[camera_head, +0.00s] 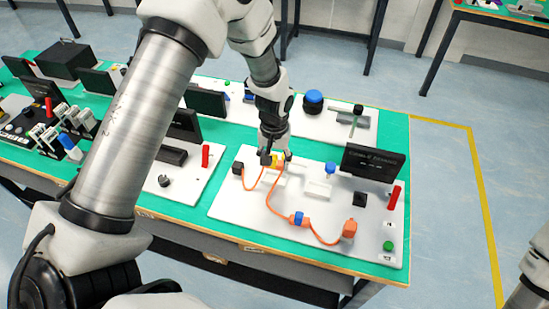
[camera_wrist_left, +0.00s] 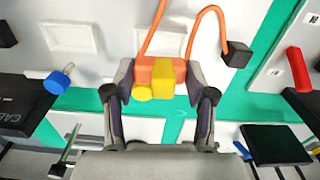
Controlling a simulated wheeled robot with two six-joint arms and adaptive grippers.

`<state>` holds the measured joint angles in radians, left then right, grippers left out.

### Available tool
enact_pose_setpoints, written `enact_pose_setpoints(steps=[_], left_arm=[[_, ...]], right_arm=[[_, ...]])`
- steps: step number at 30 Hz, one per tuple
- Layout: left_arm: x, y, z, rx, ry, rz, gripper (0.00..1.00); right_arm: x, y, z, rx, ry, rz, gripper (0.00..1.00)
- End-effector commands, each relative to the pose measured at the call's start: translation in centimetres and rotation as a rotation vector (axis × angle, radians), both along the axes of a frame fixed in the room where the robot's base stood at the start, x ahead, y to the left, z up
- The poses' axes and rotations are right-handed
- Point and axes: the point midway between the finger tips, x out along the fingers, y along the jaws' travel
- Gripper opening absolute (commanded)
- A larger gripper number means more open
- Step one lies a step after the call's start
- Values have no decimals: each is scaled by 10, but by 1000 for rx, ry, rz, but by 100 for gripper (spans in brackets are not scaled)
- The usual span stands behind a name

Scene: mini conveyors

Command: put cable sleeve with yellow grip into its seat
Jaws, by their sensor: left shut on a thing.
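The cable sleeve with yellow grip (camera_head: 280,163) is an orange block with a yellow part, on an orange cable. In the left wrist view the sleeve (camera_wrist_left: 161,79) sits between the fingers of my left gripper (camera_head: 272,158), which is shut on it. The cable runs away from it to a black block (camera_wrist_left: 236,54). My left gripper is over the far part of the white board. White square frames lie on the board; one (camera_wrist_left: 72,38) shows clearly in the left wrist view, and another is partly covered by the cable. My right gripper is out of view.
A blue sleeve (camera_head: 297,219) and an orange connector (camera_head: 349,229) lie along the cable at the front. A blue knob (camera_head: 330,168), a black sign (camera_head: 373,163) and a red upright piece (camera_head: 394,197) stand to the right. The board's front left is clear.

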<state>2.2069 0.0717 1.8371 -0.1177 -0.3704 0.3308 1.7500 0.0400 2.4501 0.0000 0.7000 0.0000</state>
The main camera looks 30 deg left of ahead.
Motion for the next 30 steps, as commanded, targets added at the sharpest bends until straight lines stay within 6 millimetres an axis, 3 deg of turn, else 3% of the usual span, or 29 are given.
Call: enact_pose_setpoints(steps=[17, 30], left_arm=[[0, 0, -36, 0, 1, 0, 21], [0, 0, -36, 0, 0, 0, 21]], right_arm=[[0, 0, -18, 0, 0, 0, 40], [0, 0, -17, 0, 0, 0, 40]])
